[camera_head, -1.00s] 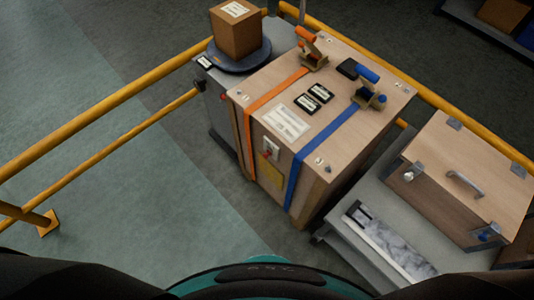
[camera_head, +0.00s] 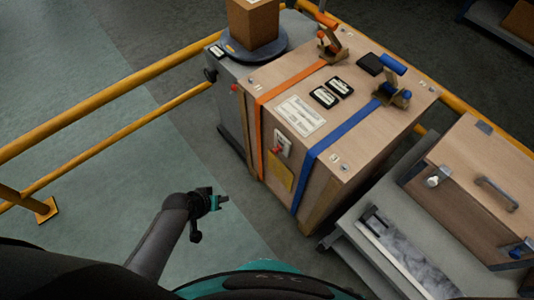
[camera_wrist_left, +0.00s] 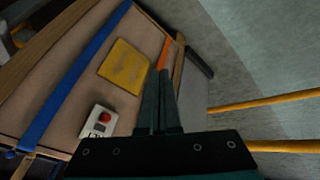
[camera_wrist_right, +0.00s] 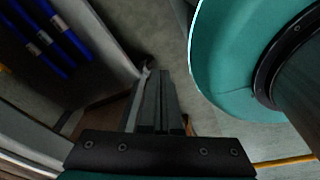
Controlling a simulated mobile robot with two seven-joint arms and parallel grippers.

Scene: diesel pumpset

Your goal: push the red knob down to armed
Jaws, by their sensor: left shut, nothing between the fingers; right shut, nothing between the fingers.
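The red knob (camera_head: 277,151) sits on a small white plate (camera_head: 283,142) on the front face of the wooden crate (camera_head: 340,160), above a yellow label. In the left wrist view the knob (camera_wrist_left: 105,117) and its plate show at lower left, clear of the fingers. My left gripper (camera_head: 222,200) is shut and empty, to the left of the crate front and apart from it. In its wrist view the fingers (camera_wrist_left: 161,80) are together. My right gripper (camera_wrist_right: 155,85) is shut and empty, seen only in its own wrist view.
An orange strap (camera_head: 259,130) and a blue strap (camera_head: 308,158) run down the crate front on either side of the plate. Yellow rails (camera_head: 110,108) stand at left. A grey bench (camera_head: 365,195) with a wooden box (camera_head: 470,190) is at right. Floor before the crate is clear.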

